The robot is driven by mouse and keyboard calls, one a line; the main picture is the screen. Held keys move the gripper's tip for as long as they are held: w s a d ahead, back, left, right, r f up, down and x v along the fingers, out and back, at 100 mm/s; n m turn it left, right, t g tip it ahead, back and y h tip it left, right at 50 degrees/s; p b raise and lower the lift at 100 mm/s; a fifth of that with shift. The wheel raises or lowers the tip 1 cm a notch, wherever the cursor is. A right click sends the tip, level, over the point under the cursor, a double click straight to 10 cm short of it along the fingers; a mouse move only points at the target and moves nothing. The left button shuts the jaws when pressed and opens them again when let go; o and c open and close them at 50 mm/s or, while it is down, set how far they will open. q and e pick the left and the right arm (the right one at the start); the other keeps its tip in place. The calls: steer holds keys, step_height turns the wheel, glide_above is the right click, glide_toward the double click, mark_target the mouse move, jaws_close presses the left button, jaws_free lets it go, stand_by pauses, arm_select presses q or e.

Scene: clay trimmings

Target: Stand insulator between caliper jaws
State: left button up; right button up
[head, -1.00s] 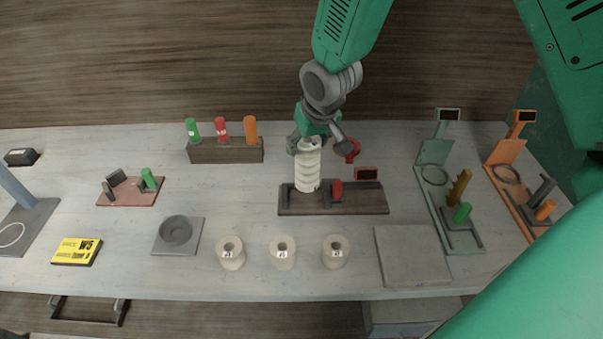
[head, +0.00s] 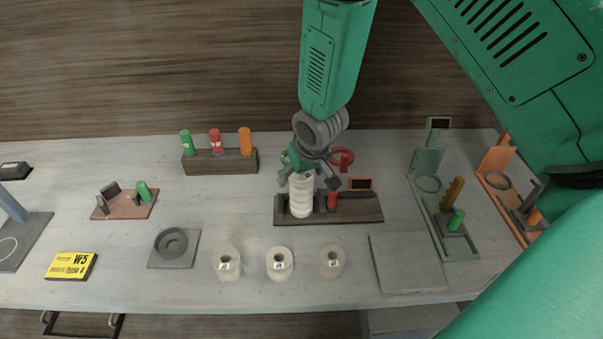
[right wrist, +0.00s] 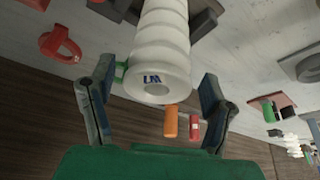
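The white ribbed insulator (head: 302,200) stands upright on the dark base of the caliper (head: 360,212), between its dark left jaw (head: 282,203) and the red-topped jaw (head: 332,201). I cannot tell whether the jaws touch it. My right gripper (head: 309,181) is above and around the insulator's upper end. In the right wrist view the insulator (right wrist: 162,50) shows its marked end, and my right gripper (right wrist: 157,80) is open with a gap on each side of it. My left gripper is not in view.
A red ring (head: 342,158) lies just behind the caliper. A rack (head: 220,162) with coloured cylinders is behind left. Several white spools, including one (head: 280,263), stand in front. A grey slab (head: 407,265) is front right, with green (head: 428,165) and orange (head: 494,160) stands beyond.

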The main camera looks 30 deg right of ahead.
steer(key=shift+a, duration=0.1)
steer(key=shift+a+r, duration=0.1)
steer(key=shift+r, duration=0.45)
steer(key=v, duration=1.1)
steer(key=shift+s, duration=0.2)
steer(key=shift+f, duration=0.1)
